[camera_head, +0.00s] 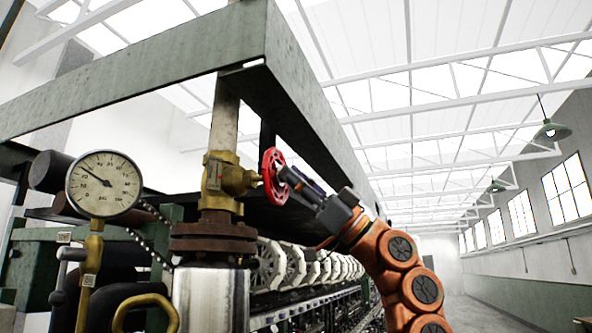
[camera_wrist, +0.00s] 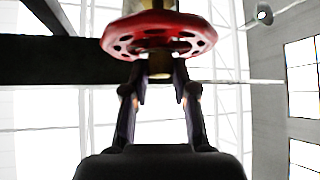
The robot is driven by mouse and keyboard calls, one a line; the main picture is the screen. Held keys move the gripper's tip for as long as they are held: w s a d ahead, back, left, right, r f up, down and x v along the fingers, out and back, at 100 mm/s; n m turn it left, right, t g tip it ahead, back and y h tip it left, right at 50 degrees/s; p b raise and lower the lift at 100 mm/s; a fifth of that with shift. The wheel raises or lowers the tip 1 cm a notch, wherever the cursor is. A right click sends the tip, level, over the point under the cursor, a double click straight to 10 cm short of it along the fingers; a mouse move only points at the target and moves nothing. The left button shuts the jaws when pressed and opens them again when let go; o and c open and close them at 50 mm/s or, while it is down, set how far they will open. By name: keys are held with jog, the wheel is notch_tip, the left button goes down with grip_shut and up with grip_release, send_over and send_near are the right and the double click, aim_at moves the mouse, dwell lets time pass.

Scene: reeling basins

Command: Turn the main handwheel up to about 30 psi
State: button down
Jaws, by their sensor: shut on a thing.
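The red main handwheel (camera_head: 269,178) stands on the right side of the brass valve (camera_head: 231,176) on the upright pipe. It also shows at the top of the wrist view (camera_wrist: 115,38). My gripper (camera_head: 284,182) reaches it from the right and is shut on the wheel. In the wrist view my two fingers (camera_wrist: 158,75) rise to its rim and hub, their tips partly hidden by it. The round pressure gauge (camera_head: 104,184) is at the left, marked psi. Its needle points to the upper left; the numbers are too small to read surely.
A green steel beam frame (camera_head: 140,80) runs above the valve and back past my arm. A rusty flange (camera_head: 213,240) and shiny cylinder (camera_head: 211,298) stand below. A brass handle ring (camera_head: 146,302) is at lower left. White reels (camera_head: 270,265) line the machine behind. The aisle at right is clear.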

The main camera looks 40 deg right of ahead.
jog(key=shift+n+g+y+p, duration=0.45)
jog(key=shift+n+g, duration=0.75)
jog(key=shift+n, duration=0.3)
jog(key=shift+n+g+y+p, duration=0.4)
jog(key=shift+n+g, duration=0.8)
jog(key=shift+n, duration=0.3)
jog(key=c, duration=0.9)
grip_release()
jog(key=shift+d, duration=0.1)
jog(key=v, duration=1.2)
jog(key=shift+w, duration=0.1)
